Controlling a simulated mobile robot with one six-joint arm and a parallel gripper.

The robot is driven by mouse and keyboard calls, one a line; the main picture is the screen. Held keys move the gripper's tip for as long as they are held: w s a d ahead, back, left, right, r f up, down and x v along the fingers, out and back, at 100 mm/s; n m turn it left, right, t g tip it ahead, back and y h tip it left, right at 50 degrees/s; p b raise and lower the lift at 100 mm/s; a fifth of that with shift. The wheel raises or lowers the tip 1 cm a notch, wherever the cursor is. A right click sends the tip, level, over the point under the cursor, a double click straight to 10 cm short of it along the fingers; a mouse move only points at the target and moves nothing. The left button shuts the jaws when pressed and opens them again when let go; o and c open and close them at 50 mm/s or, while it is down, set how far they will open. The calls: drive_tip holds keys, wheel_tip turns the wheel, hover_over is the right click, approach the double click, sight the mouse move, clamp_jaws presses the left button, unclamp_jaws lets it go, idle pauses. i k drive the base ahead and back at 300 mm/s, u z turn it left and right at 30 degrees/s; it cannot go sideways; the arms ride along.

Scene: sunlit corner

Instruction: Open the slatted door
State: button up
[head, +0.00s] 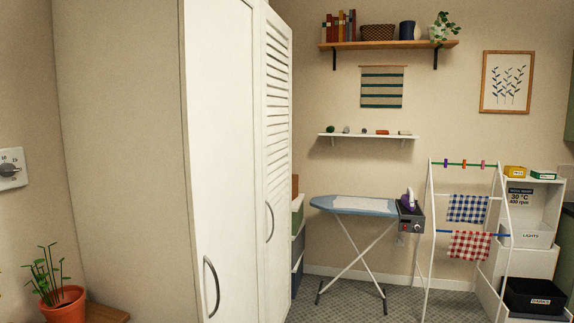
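The slatted door (277,90) is the white, louvred far door of a tall white cabinet at centre left in the head view. It looks shut, flush with the cabinet front. Its slim curved grey handle (270,222) is at its left edge, below the slats. My gripper is not in view.
An ironing board (352,205) with an iron stands beyond the cabinet. A drying rack (468,235) with checked cloths is to its right, by white shelving. Stacked boxes (298,235) stand just past the slatted door. A potted plant (58,300) is at lower left.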

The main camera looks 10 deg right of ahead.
sight(275, 35)
drive_tip(key=u, duration=0.1)
drive_tip(key=i, duration=0.95)
drive_tip(key=z, duration=0.1)
drive_tip(key=k, duration=0.5)
drive_tip(key=u, duration=0.45)
drive_tip(key=i, duration=0.35)
drive_tip(key=z, duration=0.15)
